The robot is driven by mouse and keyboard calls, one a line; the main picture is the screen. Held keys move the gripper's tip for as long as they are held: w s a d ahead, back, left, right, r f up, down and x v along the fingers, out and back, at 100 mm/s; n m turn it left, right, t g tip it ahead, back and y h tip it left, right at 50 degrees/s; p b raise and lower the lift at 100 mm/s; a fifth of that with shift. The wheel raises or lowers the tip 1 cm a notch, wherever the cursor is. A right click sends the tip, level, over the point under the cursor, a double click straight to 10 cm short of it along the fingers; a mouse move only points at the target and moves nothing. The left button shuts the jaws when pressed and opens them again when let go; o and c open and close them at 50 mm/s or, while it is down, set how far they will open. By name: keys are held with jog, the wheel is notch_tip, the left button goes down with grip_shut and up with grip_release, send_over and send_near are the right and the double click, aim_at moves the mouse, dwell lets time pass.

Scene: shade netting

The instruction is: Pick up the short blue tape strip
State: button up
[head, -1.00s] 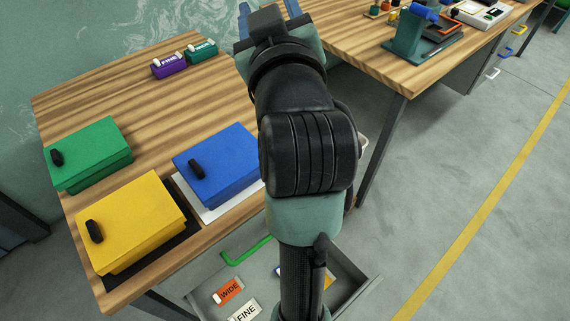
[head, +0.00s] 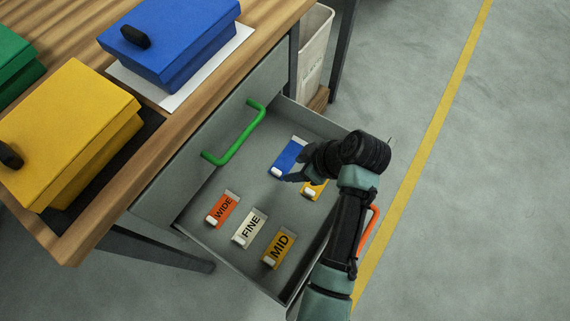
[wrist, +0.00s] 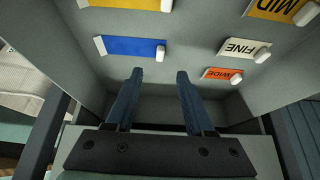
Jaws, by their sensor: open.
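The blue tape strip (head: 287,157), with pale ends and a white tab, lies flat in the open grey drawer. It also shows in the wrist view (wrist: 132,46), ahead of the fingertips and slightly left. My gripper (wrist: 160,73) is open and empty, its two dark blue fingers apart, with the strip not between them. In the head view my arm reaches over the drawer from the right, and the gripper end is beside the blue strip, partly hidden by my wrist.
The open drawer (head: 184,232) also holds an orange WIDE label (head: 223,207), a white FINE label (head: 249,229), a yellow MID label (head: 279,248) and another yellow piece (head: 315,189). A green handle (head: 238,136) is on a grey front. Blue (head: 165,40) and yellow (head: 65,125) boxes stand on the table.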

aim_at(277, 171)
jog(key=b+x, duration=0.3)
jog(key=x, duration=0.6)
jog(key=shift+w+a, duration=0.2)
jog(key=shift+a, duration=0.05)
grip_shut()
